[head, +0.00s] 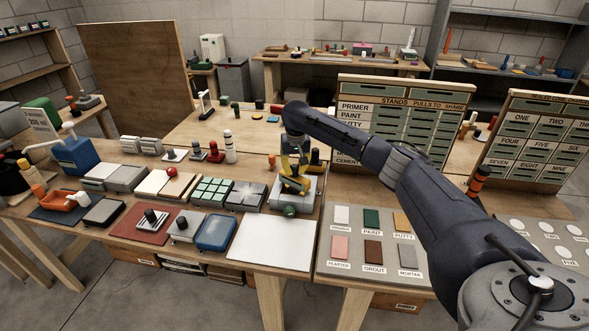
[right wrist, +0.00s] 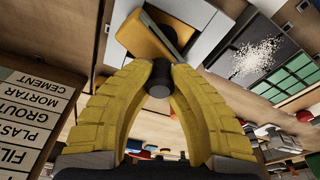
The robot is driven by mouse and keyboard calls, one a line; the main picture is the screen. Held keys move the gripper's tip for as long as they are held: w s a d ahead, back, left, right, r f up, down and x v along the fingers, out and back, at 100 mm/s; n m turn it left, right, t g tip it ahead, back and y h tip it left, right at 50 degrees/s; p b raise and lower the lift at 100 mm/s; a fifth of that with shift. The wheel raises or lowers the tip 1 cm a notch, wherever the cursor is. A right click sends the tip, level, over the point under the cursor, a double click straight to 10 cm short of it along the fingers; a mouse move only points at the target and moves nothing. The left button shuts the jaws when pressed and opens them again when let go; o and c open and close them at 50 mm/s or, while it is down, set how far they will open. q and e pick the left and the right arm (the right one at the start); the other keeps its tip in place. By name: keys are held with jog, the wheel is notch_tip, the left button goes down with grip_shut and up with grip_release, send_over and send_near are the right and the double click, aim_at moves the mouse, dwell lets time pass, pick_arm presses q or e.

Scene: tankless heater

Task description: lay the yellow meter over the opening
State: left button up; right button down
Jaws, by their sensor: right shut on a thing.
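My right gripper (head: 291,177) is over a light grey box (head: 309,190) near the right end of the left table. In the right wrist view, its yellow fingers (right wrist: 158,78) are closed around a dark round knob. The yellow meter (right wrist: 147,37) shows just beyond the fingertips as a flat orange-yellow slab, apparently joined to that knob. It lies at an angle over the pale box (right wrist: 200,22), with a dark grey part beside it. My left gripper is not in view.
A green-tiled block (head: 211,191) and a grey speckled block (head: 246,194) stand left of the box. A green ball (head: 289,211) is at its front. A bare white board (head: 272,245) lies in front. A labelled rack (head: 433,120) rises behind my right arm.

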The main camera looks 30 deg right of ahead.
jog(key=shift+f, duration=0.5)
dwell(0.3)
jog(key=c, duration=1.3)
grip_release()
jog(key=shift+r, duration=0.15)
jog(key=r, duration=0.4)
jog(key=s+r, duration=0.1)
jog(key=r, duration=0.6)
jog(key=shift+s+a+r, duration=0.3)
jog(key=shift+s+a, duration=0.1)
